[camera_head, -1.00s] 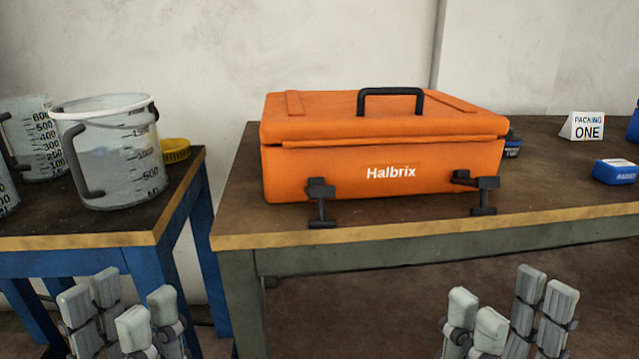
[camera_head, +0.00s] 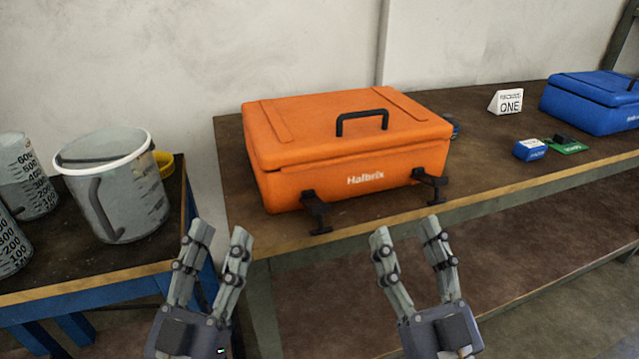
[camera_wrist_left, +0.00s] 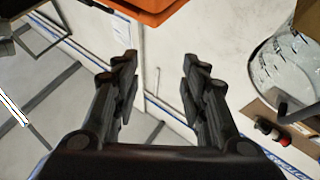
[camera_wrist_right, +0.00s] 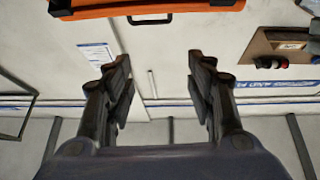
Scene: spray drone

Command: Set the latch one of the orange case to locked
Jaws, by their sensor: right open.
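The orange case (camera_head: 340,150) stands on the brown table with its lid down and a black handle on top. Two black latches hang on its front face: a left latch (camera_head: 316,211) and a right latch (camera_head: 430,185), both with their lower ends sticking out forward. My left gripper (camera_head: 220,235) is open and empty, in front of the table and left of the left latch. My right gripper (camera_head: 407,235) is open and empty, in front of the table edge, below the right latch. Neither touches the case. The case's edge shows in the left wrist view (camera_wrist_left: 140,10) and right wrist view (camera_wrist_right: 145,8).
A blue-framed table (camera_head: 100,282) at left holds a measuring bucket (camera_head: 115,190), other jugs and a yellow item. A blue case (camera_head: 595,102), a small blue box (camera_head: 530,149) and a "ONE" sign (camera_head: 506,101) stand on the brown table (camera_head: 490,165). Its front right is clear.

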